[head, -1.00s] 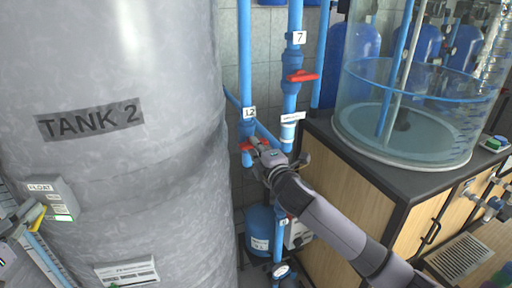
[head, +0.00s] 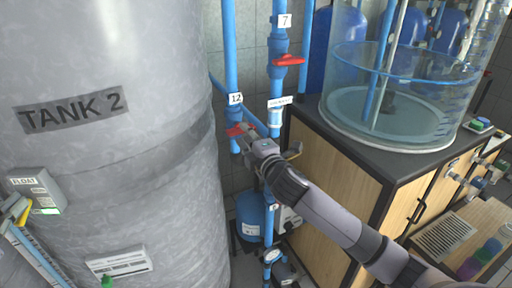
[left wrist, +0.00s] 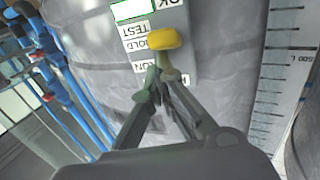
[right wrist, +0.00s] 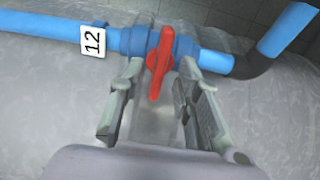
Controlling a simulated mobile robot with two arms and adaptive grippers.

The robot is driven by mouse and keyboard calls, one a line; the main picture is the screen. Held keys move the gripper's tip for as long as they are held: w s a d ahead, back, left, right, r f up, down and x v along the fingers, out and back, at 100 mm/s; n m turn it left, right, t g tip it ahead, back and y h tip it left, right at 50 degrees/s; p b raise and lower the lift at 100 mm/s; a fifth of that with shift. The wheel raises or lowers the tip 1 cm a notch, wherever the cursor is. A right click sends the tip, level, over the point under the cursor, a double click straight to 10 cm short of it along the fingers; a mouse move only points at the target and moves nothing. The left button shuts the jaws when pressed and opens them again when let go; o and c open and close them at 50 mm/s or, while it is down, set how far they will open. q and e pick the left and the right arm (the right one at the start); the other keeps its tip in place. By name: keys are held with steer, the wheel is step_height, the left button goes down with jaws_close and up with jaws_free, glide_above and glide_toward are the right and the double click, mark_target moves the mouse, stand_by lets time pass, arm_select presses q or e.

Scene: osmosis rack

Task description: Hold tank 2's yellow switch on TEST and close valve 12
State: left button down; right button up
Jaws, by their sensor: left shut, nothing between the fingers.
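The yellow switch (left wrist: 163,40) is on the grey FLOAT box of tank 2 (head: 60,150), beside the TEST (left wrist: 131,30) and HOLD labels. My left gripper (left wrist: 160,76) is shut and empty, its tips just below the yellow knob. I cannot tell whether they touch it. In the head view the switch (head: 22,210) is at the left edge, where the left gripper is mostly cut off. Valve 12's red handle (right wrist: 158,62) lies across its blue pipe, by the 12 tag (right wrist: 92,41). My right gripper (right wrist: 155,95) is open, a finger on each side of the handle.
Valve 7's red handle (head: 288,60) is on the neighbouring pipe, above and right of valve 12. A wooden cabinet (head: 330,180) with a clear water tank (head: 395,110) stands to the right.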

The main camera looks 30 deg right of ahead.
steer(key=s, duration=1)
